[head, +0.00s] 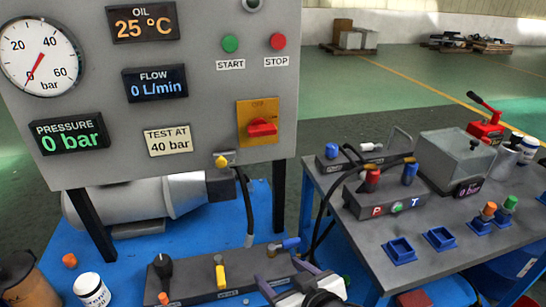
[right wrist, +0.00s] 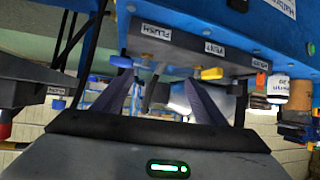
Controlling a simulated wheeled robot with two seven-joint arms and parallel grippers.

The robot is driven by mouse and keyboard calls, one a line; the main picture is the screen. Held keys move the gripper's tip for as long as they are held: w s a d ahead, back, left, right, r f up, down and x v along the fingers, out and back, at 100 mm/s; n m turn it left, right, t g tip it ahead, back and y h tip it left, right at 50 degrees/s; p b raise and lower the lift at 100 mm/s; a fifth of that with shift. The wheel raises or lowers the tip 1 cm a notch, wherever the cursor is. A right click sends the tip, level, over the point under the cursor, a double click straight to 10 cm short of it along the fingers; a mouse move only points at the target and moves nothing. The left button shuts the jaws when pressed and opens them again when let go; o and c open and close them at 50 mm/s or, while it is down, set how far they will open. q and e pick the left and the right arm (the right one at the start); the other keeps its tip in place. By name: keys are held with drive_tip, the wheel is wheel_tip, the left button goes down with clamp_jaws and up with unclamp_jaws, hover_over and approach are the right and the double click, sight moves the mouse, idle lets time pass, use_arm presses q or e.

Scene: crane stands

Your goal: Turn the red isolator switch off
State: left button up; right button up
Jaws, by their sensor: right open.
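The red isolator switch (head: 262,128) sits on a yellow plate (head: 244,112) at the lower right of the grey panel. Its red handle lies roughly horizontal, below a faint "OFF" marking at the plate's top. My right gripper (head: 281,272) is open and empty at the bottom of the head view, low in front of the panel and well away from the switch. In the right wrist view the gripper (right wrist: 158,88) has its two dark fingers spread, facing the valve block. The switch cannot be made out there. My left gripper is not in view.
A valve block (head: 195,283) with black, yellow and blue handles lies by my right gripper; its yellow handle (right wrist: 209,73) shows in the wrist view. A side table (head: 400,235) with fittings stands right. A yellow-tipped valve (head: 221,161) and hose hang below the panel.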

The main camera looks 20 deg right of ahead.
drive_tip(key=w+a+r+t+b, duration=0.15)
drive_tip(key=w+r+b, duration=0.35)
drive_tip(key=r, duration=0.5)
drive_tip(key=m+t+h+b, duration=0.2)
drive_tip(key=m+t+b, duration=0.1)
drive_tip(key=t+b, duration=0.3)
approach(264, 132)
drive_tip(key=shift+g, duration=0.55)
drive_tip(key=w, duration=0.5)
drive_tip(key=w+r+b, duration=0.1)
drive_tip(key=w, duration=0.1)
drive_tip(key=shift+w+a, duration=0.15)
drive_tip(key=shift+w, duration=0.05)
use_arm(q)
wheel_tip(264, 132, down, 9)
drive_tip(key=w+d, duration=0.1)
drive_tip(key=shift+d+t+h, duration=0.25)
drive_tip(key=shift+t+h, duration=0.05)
use_arm(e)
drive_tip(key=shift+w, duration=0.75)
drive_tip(key=c, duration=1.1)
drive_tip(key=shift+o, duration=0.2)
